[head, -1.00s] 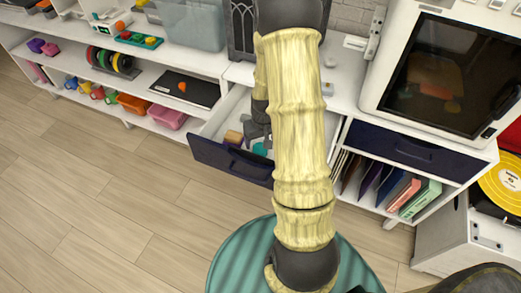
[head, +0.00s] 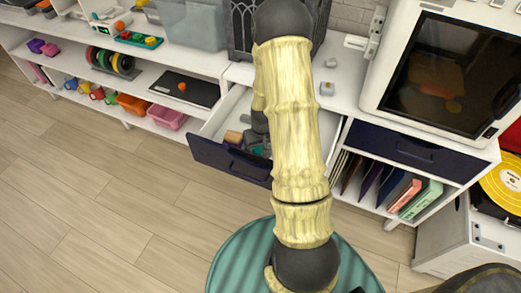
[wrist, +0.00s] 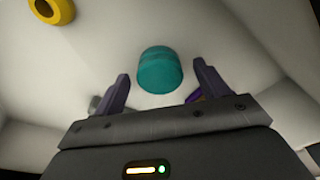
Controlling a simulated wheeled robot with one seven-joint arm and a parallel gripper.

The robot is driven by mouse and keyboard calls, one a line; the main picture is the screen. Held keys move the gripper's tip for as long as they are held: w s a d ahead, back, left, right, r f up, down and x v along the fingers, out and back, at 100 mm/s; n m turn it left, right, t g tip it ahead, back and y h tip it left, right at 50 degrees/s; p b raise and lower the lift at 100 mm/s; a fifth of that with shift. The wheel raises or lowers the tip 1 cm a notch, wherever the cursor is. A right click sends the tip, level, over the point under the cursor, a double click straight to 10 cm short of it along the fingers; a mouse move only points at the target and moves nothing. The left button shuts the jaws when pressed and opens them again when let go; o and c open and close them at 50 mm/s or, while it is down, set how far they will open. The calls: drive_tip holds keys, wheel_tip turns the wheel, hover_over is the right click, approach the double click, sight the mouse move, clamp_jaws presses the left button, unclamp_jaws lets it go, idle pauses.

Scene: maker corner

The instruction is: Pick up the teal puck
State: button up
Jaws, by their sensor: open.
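The teal puck (wrist: 160,72) lies on the pale floor of the open drawer, seen in the wrist view. My gripper (wrist: 161,80) is open, with one dark finger on each side of the puck in the picture. The puck appears just beyond the fingertips, and I cannot tell that either finger touches it. In the head view my gripper (head: 257,141) is down inside the drawer (head: 226,160), partly behind my arm. The puck is mostly hidden there.
A yellow ring-shaped thing (wrist: 50,12) lies at the upper left of the wrist view. The drawer walls enclose the space.

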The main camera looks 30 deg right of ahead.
sight(260, 148)
drive_tip(key=c, duration=1.2)
wheel_tip(260, 148, up, 10)
drive_tip(key=shift+r+p, duration=0.1)
drive_tip(key=shift+p, duration=0.6)
